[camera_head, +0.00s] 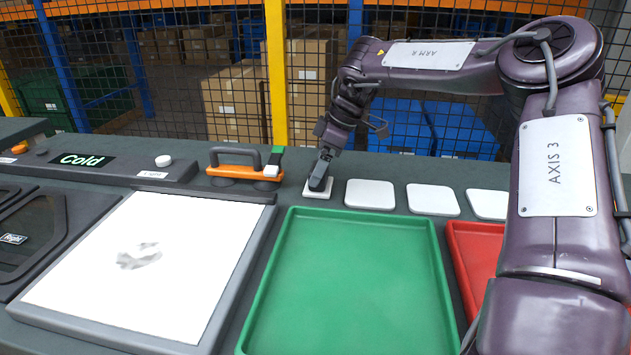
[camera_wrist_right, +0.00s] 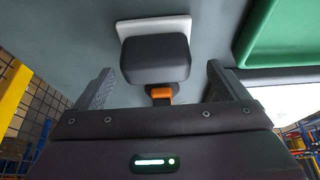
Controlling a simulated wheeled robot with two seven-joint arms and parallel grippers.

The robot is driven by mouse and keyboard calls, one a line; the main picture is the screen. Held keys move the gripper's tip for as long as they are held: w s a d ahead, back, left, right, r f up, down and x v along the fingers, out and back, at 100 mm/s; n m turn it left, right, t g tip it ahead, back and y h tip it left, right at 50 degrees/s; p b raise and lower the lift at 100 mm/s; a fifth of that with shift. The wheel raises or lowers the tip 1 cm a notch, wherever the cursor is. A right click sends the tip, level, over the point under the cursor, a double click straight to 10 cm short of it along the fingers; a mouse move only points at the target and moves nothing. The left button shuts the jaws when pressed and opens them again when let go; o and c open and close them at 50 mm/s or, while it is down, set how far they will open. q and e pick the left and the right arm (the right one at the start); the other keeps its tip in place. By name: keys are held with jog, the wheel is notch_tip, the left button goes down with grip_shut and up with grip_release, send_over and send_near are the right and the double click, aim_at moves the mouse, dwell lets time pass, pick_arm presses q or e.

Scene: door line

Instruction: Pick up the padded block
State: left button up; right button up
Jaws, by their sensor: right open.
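The padded block (camera_wrist_right: 155,58) is a dark grey, rounded block in the right wrist view, in front of a white square pad (camera_wrist_right: 150,25). An orange piece (camera_wrist_right: 162,92) shows at its near side. My right gripper (camera_wrist_right: 160,80) is open, with one finger on each side of the block's line and a visible gap to it on both sides. In the head view my right gripper (camera_head: 323,165) points down over the leftmost white pad (camera_head: 318,193); block and fingers are hard to tell apart there. My left gripper is out of view.
A green tray (camera_head: 345,285) lies just in front of the pads, with a red tray (camera_head: 475,255) to its right. A white panel (camera_head: 145,260) lies at left. A mesh fence (camera_head: 420,110) stands behind.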

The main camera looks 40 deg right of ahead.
jog(key=x, duration=0.3)
jog(key=shift+w+d, duration=0.1)
jog(key=shift+d, duration=0.1)
jog(key=shift+w+a+f, duration=0.1)
jog(key=shift+a+f, duration=0.05)
jog(key=shift+f, duration=0.05)
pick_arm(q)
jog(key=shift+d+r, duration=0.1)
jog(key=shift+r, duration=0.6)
pick_arm(e)
jog(key=shift+c, duration=0.2)
jog(key=c, duration=0.9)
jog(key=shift+o, duration=0.2)
jog(key=shift+r, duration=0.1)
